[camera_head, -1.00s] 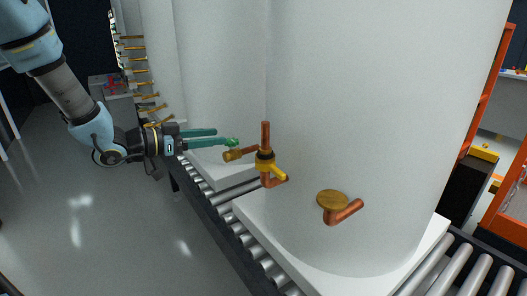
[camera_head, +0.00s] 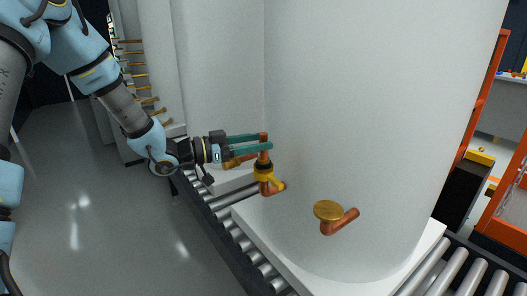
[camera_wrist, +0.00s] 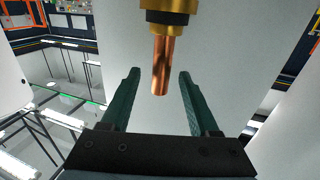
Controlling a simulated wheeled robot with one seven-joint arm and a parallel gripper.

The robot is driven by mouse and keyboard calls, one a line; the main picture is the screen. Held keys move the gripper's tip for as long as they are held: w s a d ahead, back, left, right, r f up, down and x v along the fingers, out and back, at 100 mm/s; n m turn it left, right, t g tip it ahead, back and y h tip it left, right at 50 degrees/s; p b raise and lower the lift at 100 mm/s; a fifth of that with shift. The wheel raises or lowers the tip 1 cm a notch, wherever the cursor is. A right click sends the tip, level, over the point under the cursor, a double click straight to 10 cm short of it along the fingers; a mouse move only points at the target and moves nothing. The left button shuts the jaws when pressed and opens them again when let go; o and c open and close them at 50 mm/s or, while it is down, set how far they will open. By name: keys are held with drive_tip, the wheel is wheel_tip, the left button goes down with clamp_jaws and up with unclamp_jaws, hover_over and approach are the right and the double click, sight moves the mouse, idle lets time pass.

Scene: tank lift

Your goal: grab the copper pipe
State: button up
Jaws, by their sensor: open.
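The copper pipe (camera_head: 263,145) stands upright at the top of a brass valve fitting (camera_head: 263,169) on the white tank (camera_head: 380,110). In the wrist view the pipe (camera_wrist: 160,66) hangs below the brass collar (camera_wrist: 170,15) and lies between my two green fingers. My gripper (camera_head: 268,142) is open, with its fingertips at the height of the pipe's upper part. The wrist view shows my gripper (camera_wrist: 160,78) with a gap between each finger and the pipe. In the head view the fingers hide part of the pipe and fitting.
A second copper elbow with a brass cap (camera_head: 328,210) sticks out of the tank to the right. The tank stands on a white base (camera_head: 300,268) on a roller conveyor (camera_head: 238,236). Open grey floor (camera_head: 110,200) lies to the left.

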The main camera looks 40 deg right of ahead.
drive_tip(key=shift+x, duration=0.8)
clamp_jaws()
